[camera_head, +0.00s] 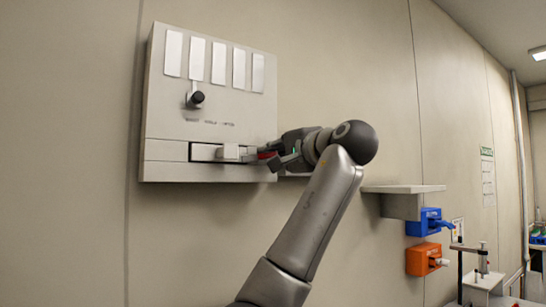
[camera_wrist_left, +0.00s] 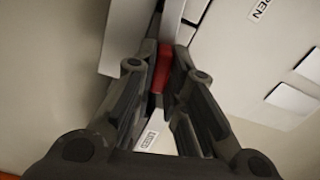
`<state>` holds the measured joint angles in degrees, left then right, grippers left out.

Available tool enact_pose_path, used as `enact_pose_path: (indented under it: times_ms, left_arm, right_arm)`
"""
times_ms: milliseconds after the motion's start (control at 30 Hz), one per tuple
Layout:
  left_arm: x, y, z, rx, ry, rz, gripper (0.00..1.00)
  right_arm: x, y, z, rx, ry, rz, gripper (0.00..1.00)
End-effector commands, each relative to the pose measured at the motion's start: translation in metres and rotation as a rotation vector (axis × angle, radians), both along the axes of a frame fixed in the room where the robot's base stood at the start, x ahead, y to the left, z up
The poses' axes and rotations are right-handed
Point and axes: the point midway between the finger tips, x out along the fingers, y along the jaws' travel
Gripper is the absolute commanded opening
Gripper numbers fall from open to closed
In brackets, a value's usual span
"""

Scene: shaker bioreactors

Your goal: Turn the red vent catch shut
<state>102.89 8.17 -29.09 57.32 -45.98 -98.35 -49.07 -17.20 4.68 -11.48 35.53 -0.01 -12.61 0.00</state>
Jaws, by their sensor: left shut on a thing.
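The red vent catch (camera_wrist_left: 162,68) shows between the fingers of my left gripper (camera_wrist_left: 158,80) in the left wrist view. The fingers are shut on it from both sides. In the head view only a sliver of red catch (camera_head: 266,154) shows, at the lower right of the pale wall panel (camera_head: 160,120). My left gripper (camera_head: 272,156) reaches it from the right and hides most of it. A label reading "PEN" (camera_wrist_left: 257,9), cut at its start, is at the upper right of the wrist view. A smaller label (camera_wrist_left: 149,136) lies below the catch; its text is unclear. My right gripper is not in view.
The panel carries several white strips (camera_head: 218,63) and a black knob (camera_head: 196,98). A pale block (camera_head: 229,152) sits in a slot left of my gripper. Right of my arm are a small shelf (camera_head: 402,190), a blue unit (camera_head: 424,223) and an orange unit (camera_head: 420,260).

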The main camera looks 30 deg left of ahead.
Motion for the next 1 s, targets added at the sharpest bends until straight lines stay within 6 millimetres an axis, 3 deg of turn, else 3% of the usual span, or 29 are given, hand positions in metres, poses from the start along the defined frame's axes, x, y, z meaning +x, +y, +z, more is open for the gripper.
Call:
enact_pose_path:
  times_ms: [400,933,967,1000]
  left_arm:
    - [0.0006,-0.0006,-0.0010,0.066,0.160,-0.002,0.00]
    - [0.0008,-0.0005,-0.0013,0.075,0.180,-0.002,0.00]
    - [0.0008,-0.0005,-0.0013,0.075,0.180,-0.001,0.16]
    - [0.0008,-0.0005,-0.0013,0.075,0.180,-0.001,0.21]
  right_arm:
    - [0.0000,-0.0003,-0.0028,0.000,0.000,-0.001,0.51]
    - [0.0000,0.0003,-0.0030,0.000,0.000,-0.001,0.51]
    - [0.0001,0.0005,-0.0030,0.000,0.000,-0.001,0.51]
    - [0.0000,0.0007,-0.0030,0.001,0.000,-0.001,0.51]
